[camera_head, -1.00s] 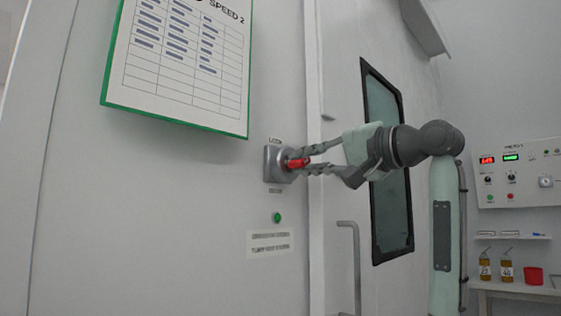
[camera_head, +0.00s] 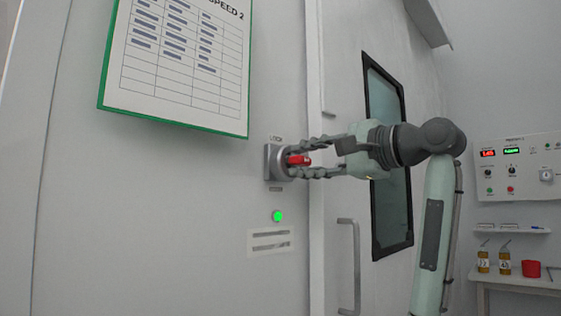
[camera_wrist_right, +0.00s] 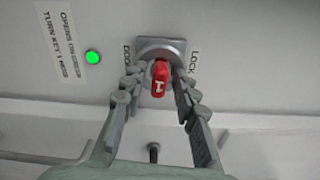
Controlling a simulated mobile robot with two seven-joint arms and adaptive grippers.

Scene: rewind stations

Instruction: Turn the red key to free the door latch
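The red key (camera_head: 299,160) sticks out of a square grey metal lock plate (camera_head: 270,162) on the pale wall panel. My right gripper (camera_head: 291,161) is open, with one finger above the key and one below. In the right wrist view the key (camera_wrist_right: 160,76) shows between the two fingertips (camera_wrist_right: 156,88), with a gap on each side. The fingertips are close to the lock plate. A round green lamp (camera_head: 277,216) below the lock is brightly lit. My left gripper is not in view.
A door with a dark window (camera_head: 386,160) and a vertical handle (camera_head: 354,262) stands right of the lock. A green-framed chart (camera_head: 180,60) hangs above left.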

